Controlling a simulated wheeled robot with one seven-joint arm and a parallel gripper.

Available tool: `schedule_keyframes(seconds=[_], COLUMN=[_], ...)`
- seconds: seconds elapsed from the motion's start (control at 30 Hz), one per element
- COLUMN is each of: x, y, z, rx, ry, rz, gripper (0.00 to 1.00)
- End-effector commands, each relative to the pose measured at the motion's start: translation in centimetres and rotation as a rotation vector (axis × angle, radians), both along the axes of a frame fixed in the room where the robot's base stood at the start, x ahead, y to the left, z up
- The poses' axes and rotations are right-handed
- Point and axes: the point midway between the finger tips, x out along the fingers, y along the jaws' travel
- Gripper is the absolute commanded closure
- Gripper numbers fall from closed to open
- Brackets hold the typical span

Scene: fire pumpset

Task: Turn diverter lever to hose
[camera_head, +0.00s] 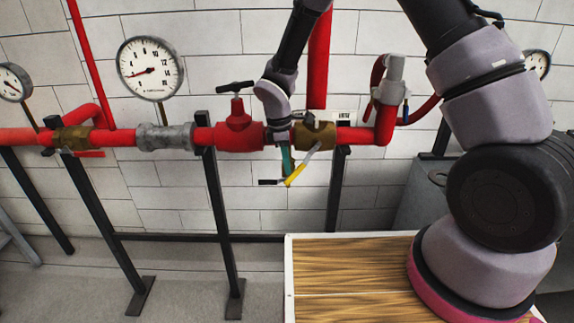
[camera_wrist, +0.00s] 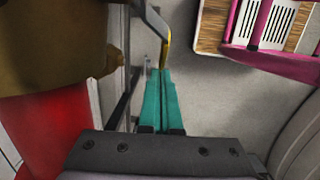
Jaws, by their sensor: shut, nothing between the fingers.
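The diverter's brass valve body (camera_head: 314,138) sits in the red pipe, right of the red valve. Its lever (camera_head: 300,169), grey metal with a yellow grip, slants down and left from the body. In the wrist view the brass body (camera_wrist: 50,45) fills the upper left, and the lever (camera_wrist: 152,22) runs down to its yellow end at the fingertips. My gripper (camera_head: 287,170) points down beside the lever, with its teal fingers together and empty. The fingers (camera_wrist: 160,75) also show shut in the wrist view. They overlap the yellow end; I cannot tell whether they touch it.
A red valve with a black T-handle (camera_head: 236,88) stands close left of my gripper. A dial gauge (camera_head: 150,68) is farther left. Black stand legs (camera_head: 223,215) hold the pipe. A wood-topped surface (camera_head: 350,260) lies below right. A small black piece (camera_head: 270,182) hangs near the yellow grip.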

Motion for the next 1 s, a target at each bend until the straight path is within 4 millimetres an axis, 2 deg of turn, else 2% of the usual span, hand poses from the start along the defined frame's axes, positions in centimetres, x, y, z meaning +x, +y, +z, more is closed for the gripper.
schedule_keyframes(seconds=[0.53,0.77,1.0], x=[0.0,-0.1,-0.1], y=[-0.2,-0.7,-1.9], z=[-0.4,-1.3,-2.7], rx=[-0.045,-0.145,-0.333], ry=[0.000,0.001,0.001], rz=[0.002,0.002,0.002], gripper=[1.00,1.00,1.00])
